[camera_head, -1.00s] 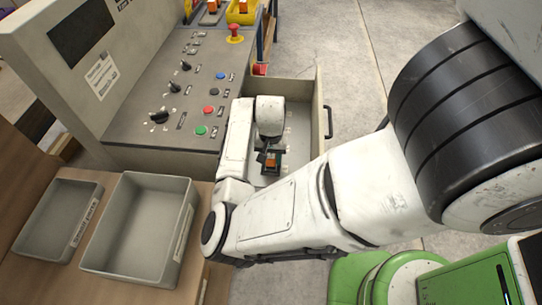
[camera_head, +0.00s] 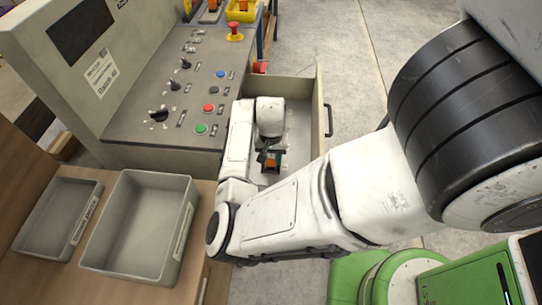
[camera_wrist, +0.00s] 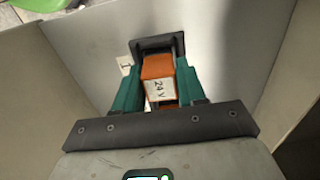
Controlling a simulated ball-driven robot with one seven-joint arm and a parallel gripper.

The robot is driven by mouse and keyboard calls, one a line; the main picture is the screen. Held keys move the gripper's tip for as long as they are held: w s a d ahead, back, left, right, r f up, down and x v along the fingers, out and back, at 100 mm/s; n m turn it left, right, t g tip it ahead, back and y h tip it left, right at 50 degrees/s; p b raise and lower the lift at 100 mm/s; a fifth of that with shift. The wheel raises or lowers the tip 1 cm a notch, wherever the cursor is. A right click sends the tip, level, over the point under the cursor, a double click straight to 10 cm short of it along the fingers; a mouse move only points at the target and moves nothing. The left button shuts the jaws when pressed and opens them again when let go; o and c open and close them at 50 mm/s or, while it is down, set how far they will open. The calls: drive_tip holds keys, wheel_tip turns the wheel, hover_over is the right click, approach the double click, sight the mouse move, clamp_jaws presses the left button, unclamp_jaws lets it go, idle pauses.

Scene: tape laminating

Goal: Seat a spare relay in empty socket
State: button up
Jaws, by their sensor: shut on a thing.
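An orange relay (camera_wrist: 158,72) with a white "24 V" label sits between the two teal fingers of my gripper (camera_wrist: 160,82) in the wrist view. My gripper is shut on it. A dark frame (camera_wrist: 158,42) lies at the relay's far end; I cannot tell whether it is a socket or a part of the gripper. In the head view, my gripper (camera_head: 270,160) is inside the open drawer (camera_head: 297,128), with the orange relay showing small at its tip. The fingers hide part of the relay, and its contact with the drawer floor cannot be made out.
The drawer walls stand close around my gripper. A control panel (camera_head: 150,110) with knobs, buttons and a red emergency stop (camera_head: 235,32) is to the left. Two grey trays, one larger (camera_head: 140,225) and one smaller (camera_head: 55,215), stand on the wooden bench. A yellow bin (camera_head: 245,10) is behind.

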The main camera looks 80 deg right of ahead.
drive_tip(key=shift+f, duration=0.1)
idle(0.3)
drive_tip(key=o, duration=1.6)
drive_tip(key=shift+o, duration=0.2)
drive_tip(key=shift+r+p, duration=3.5)
drive_tip(key=shift+p, duration=0.15)
